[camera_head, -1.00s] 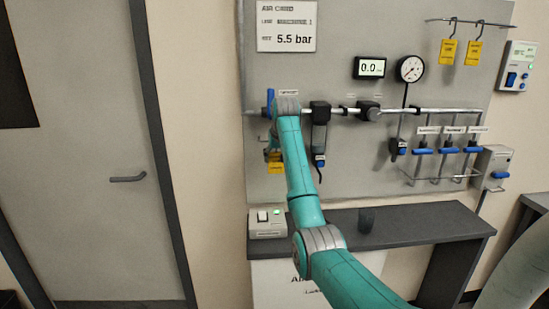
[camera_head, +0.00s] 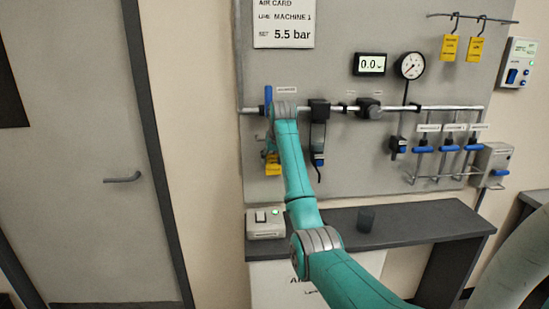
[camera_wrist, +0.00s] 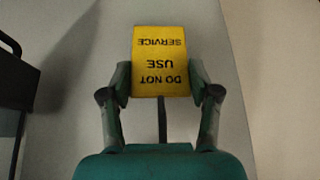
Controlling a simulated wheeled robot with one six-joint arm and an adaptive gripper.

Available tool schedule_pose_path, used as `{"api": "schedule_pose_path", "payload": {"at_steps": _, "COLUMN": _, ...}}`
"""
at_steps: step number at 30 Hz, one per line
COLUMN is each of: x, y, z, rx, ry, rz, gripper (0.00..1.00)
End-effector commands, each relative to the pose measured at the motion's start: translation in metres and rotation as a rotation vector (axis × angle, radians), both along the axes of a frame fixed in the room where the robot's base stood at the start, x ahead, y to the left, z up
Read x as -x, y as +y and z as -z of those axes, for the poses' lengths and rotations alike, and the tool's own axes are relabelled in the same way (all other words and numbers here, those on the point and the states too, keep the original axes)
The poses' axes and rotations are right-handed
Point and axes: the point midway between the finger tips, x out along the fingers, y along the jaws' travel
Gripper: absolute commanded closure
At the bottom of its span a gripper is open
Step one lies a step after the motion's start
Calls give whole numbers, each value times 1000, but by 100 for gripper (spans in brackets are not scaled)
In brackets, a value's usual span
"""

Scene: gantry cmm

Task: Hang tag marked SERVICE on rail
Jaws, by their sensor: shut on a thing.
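The yellow tag (camera_wrist: 160,62) fills the middle of the wrist view, upside down, with the words DO NOT USE SERVICE. My gripper (camera_wrist: 160,88) is shut on it, one finger at each side edge. In the head view the tag (camera_head: 273,165) hangs at the left of the board, partly behind my arm, and the gripper there is mostly hidden. The upper rail (camera_head: 490,18) runs along the top right of the board. Two other yellow tags (camera_head: 449,47) (camera_head: 475,49) hang from it on dark hooks; their print is too small to read.
A pipe (camera_head: 440,108) with valves crosses the board, with a blue handle (camera_head: 268,97) near the tag. A gauge (camera_head: 409,66) and a display (camera_head: 370,65) sit above it. A dark shelf (camera_head: 420,222) below carries a switch box (camera_head: 265,222) and a dark cup (camera_head: 366,218).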

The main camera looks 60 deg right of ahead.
Motion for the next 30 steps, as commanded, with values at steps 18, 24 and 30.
{"api": "schedule_pose_path", "payload": {"at_steps": 18, "x": 1, "y": 1, "z": -4, "rx": 1, "ry": -1, "rz": 0, "gripper": 9}}
{"api": "schedule_pose_path", "payload": {"at_steps": 24, "x": 11, "y": 9, "z": -27, "rx": 3, "ry": -3, "rz": 0, "gripper": 9}}
{"api": "schedule_pose_path", "payload": {"at_steps": 30, "x": 22, "y": 19, "z": -52, "rx": 2, "ry": -2, "rz": 0, "gripper": 9}}
